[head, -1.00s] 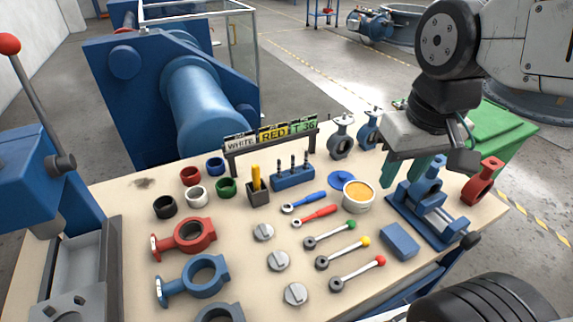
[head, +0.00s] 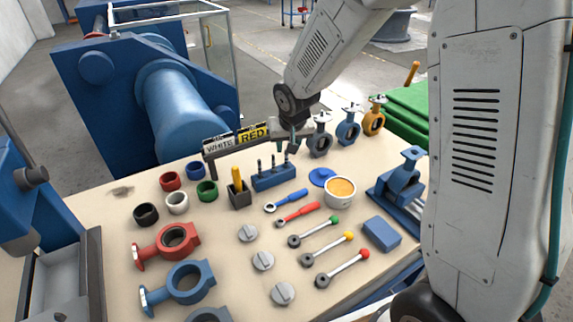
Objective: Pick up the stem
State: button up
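Several dark upright stems stand in a blue block (head: 273,179) near the back middle of the table. One stem (head: 260,165) stands at the left, another stem (head: 273,160) in the middle. My gripper (head: 287,146) is above and just behind the right end of the block, close to the rightmost stem's top. Its teal finger points down. The gap between the fingers is too small to make out, and I cannot tell whether it touches a stem.
A sign rack (head: 210,168) stands behind the block, partly hidden by my gripper. A grey valve (head: 320,140), blue valve (head: 348,130) and orange valve (head: 374,117) stand to the right. A dark holder (head: 240,198) stands left of the block. A tub (head: 340,192) stands at right.

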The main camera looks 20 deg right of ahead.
aim_at(287, 156)
jog(key=x, duration=0.7)
jog(key=shift+w+f, duration=0.1)
jog(key=shift+f, duration=0.3)
grip_shut()
